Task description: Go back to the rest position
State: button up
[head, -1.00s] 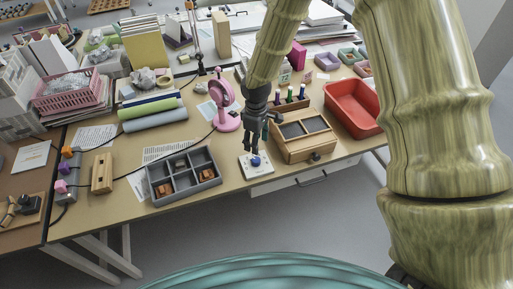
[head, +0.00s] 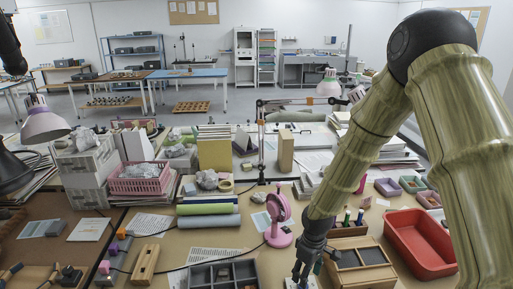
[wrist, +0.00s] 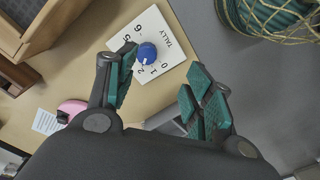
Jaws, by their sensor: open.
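My gripper (head: 301,274) is at the lower edge of the head view, at the front of the bench. In the wrist view my gripper (wrist: 160,78) is open, its teal-padded fingers spread wide with nothing held between them. A white tally plate (wrist: 172,42) with printed numbers and a blue knob (wrist: 147,52) lies beyond the fingertips. The knob appears between the fingers in the picture, nearer the left one. The exact height of the gripper above the plate is hard to tell.
A wooden box (head: 362,258) stands close to the right of my gripper, with a red tray (head: 421,240) farther right. A grey divided tray (head: 222,272) and a pink magnifier-like stand (head: 277,222) are to the left. Floor shows beyond the bench edge in the wrist view.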

jog(key=s+f+m+y, duration=0.1)
jog(key=s+f+m, duration=0.2)
jog(key=s+f, duration=0.7)
jog(key=s+d+f+m, duration=0.1)
jog(key=s+f+m, duration=0.1)
jog(key=s, duration=0.6)
jog(key=s+d+f+m+h, duration=0.1)
jog(key=s+f, duration=0.3)
jog(key=s, duration=0.4)
jog(key=s+d+f+m, duration=0.2)
jog(key=s+f, duration=0.1)
jog(key=s, duration=0.5)
jog(key=shift+s+f+m, duration=0.15)
jog(key=shift+f+m, duration=0.2)
jog(key=shift+m, duration=0.05)
